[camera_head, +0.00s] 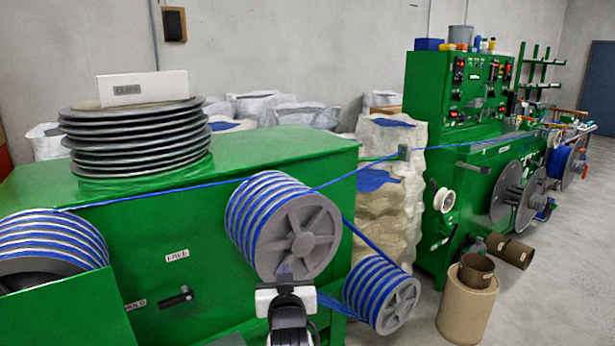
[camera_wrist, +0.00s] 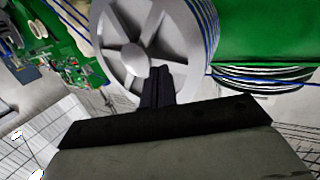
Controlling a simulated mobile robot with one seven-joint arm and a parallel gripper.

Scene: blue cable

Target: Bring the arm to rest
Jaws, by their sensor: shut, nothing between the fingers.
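My gripper (camera_head: 285,272) is at the bottom middle of the head view, in front of the lower part of a large grey spool (camera_head: 300,240) wound with blue cable. In the wrist view my gripper (camera_wrist: 160,72) has its dark fingers together with nothing between them. The grey face of the spool (camera_wrist: 135,25) fills the area just beyond the fingertips. I cannot tell whether the fingers touch it. The blue cable (camera_head: 150,197) runs from a spool at the left across the green machine to the large spool.
A green machine (camera_head: 230,160) carries stacked grey discs (camera_head: 135,140). A smaller cable spool (camera_head: 382,298) sits lower right of the large one. White sacks (camera_head: 390,200) stand behind. A tan cylinder (camera_head: 466,310) stands at the right. The grey floor (camera_head: 570,290) at far right is clear.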

